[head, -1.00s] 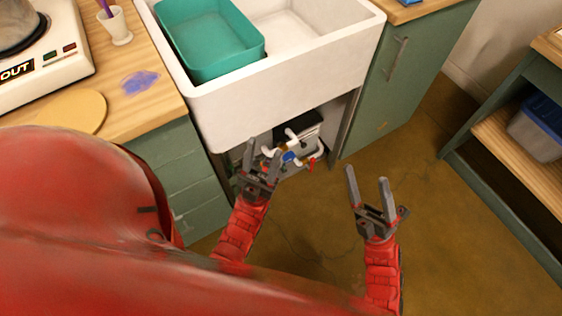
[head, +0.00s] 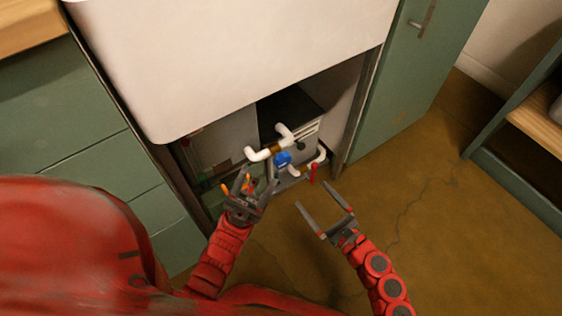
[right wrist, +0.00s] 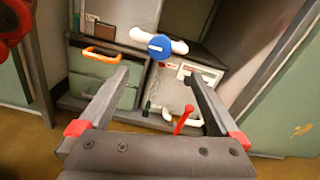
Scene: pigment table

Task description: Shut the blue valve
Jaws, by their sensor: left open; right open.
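The blue valve (head: 282,159) is a small round blue handle on white pipework (head: 262,153) under the sink. It also shows face-on in the right wrist view (right wrist: 159,46), above and beyond the fingers. My right gripper (head: 326,196) is open and empty, in front of the cabinet opening, below and to the right of the valve and apart from it. In the right wrist view its open fingers (right wrist: 155,82) frame the space below the valve. My left gripper (head: 256,185) is open and empty, below and to the left of the valve.
A red handle (head: 313,174) hangs right of the valve. An orange handle (right wrist: 101,55) is on a greenish box at left in the right wrist view. The white sink (head: 240,60) overhangs the opening. A green cabinet door (head: 410,90) stands at right. Floor at right is clear.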

